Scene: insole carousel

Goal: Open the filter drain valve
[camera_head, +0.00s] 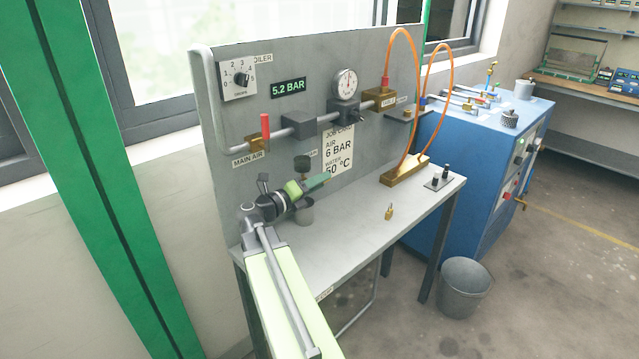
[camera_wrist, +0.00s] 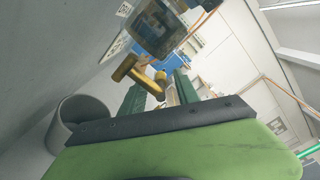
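The filter's dark, see-through bowl (camera_wrist: 158,30) hangs at the top of the wrist view; in the head view it shows under the air line (camera_head: 302,162). A brass drain valve (camera_wrist: 143,78) sits below the bowl, with a lever-like bar and a small stub. My gripper (camera_wrist: 160,82) is open, its two green fingers apart. In the wrist view the brass valve lies at and partly between the fingertips; I cannot tell whether they touch it. In the head view my gripper (camera_head: 316,183) is just below the bowl and hides the valve.
A grey cup (camera_head: 304,213) stands on the bench (camera_head: 350,225) under my gripper; it also shows in the wrist view (camera_wrist: 68,122). The panel (camera_head: 225,120) rises close behind. A red-handled main air valve (camera_head: 265,127) is upper left. A small brass part (camera_head: 389,213) lies on the bench.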

